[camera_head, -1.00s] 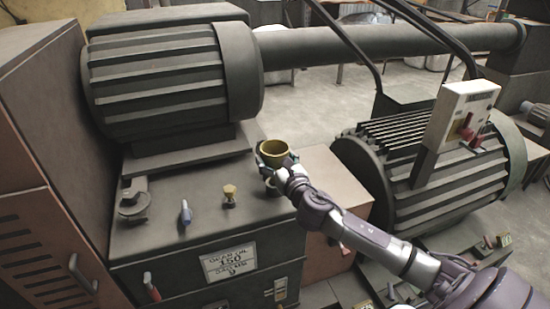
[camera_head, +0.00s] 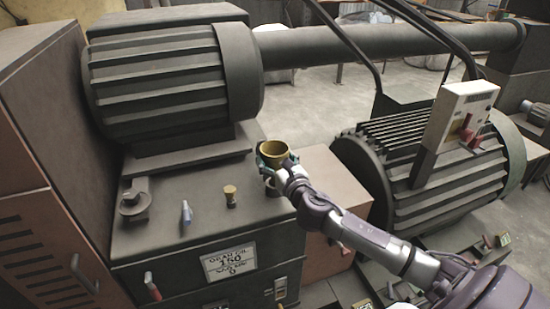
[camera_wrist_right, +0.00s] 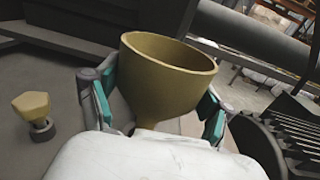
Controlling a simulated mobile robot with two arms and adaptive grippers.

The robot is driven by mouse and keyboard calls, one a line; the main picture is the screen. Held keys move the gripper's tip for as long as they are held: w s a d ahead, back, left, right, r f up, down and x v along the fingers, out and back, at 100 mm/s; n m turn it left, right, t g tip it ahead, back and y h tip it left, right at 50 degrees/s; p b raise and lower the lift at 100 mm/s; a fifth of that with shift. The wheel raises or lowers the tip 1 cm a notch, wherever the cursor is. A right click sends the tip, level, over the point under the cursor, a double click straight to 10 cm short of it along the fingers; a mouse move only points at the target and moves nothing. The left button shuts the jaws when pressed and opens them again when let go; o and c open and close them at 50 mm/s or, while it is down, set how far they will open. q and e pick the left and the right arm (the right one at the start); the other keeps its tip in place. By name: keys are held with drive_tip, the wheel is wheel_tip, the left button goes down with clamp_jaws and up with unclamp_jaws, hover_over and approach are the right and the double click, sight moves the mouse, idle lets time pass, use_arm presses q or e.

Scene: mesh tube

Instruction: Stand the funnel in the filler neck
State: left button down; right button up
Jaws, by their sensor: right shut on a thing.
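The funnel (camera_head: 275,153) is a dull yellow cup with a wide round mouth. It is upright above the right end of the dark gear housing (camera_head: 165,255). My right gripper (camera_head: 272,160) is shut on it from the near right side. In the right wrist view the funnel (camera_wrist_right: 165,80) sits between the teal finger pads. The funnel's lower end is hidden behind my gripper and wrist. The filler neck is not clearly visible, so I cannot tell whether the funnel's spout is in it. My left gripper is not in view.
A small yellow-topped plug (camera_head: 230,196), a blue-grey handle (camera_head: 186,214) and a dark metal fitting (camera_head: 134,204) stand on the housing top. A large finned motor (camera_head: 160,85) rises behind. Another finned machine (camera_head: 430,170) lies right of my arm.

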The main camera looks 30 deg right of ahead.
drive_tip(key=shift+f+b, duration=1.55)
drive_tip(key=shift+f, duration=0.55)
idle(1.8)
drive_tip(key=o, duration=1.1)
